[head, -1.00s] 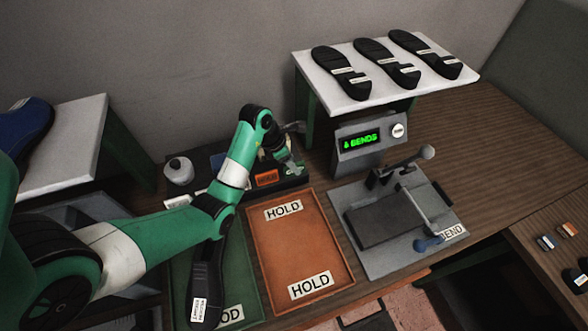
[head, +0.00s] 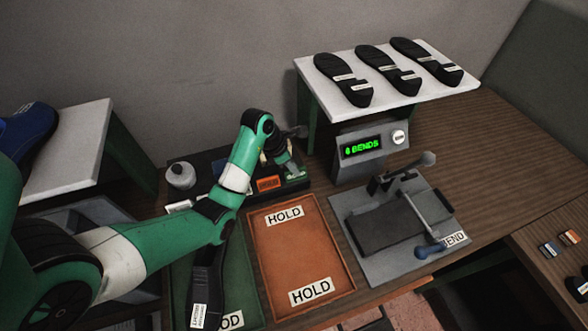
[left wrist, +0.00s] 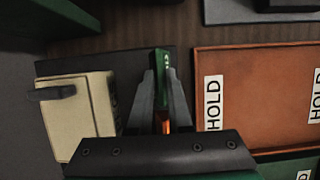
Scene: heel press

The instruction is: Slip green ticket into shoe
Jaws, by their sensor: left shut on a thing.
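My left gripper (head: 289,167) is over the dark tray at the back of the bench. In the left wrist view, its fingers (left wrist: 161,97) are shut on a narrow green piece (left wrist: 160,66) with pale marks, which looks like the green ticket. An orange piece (left wrist: 162,123) shows below it between the fingers. A dark shoe sole (head: 207,277) with a white label lies on the green mat (head: 240,285), partly hidden by my arm. A blue shoe (head: 26,135) stands on the white shelf at far left. My right gripper is not in view.
An orange HOLD tray (head: 299,254) lies empty beside the green mat. A grey press (head: 385,230) with a raised lever stands right of it. A display box (head: 362,148) reads "BENDS". Several dark soles (head: 388,70) lie on the raised white shelf. A cream block (left wrist: 84,115) is beside the gripper.

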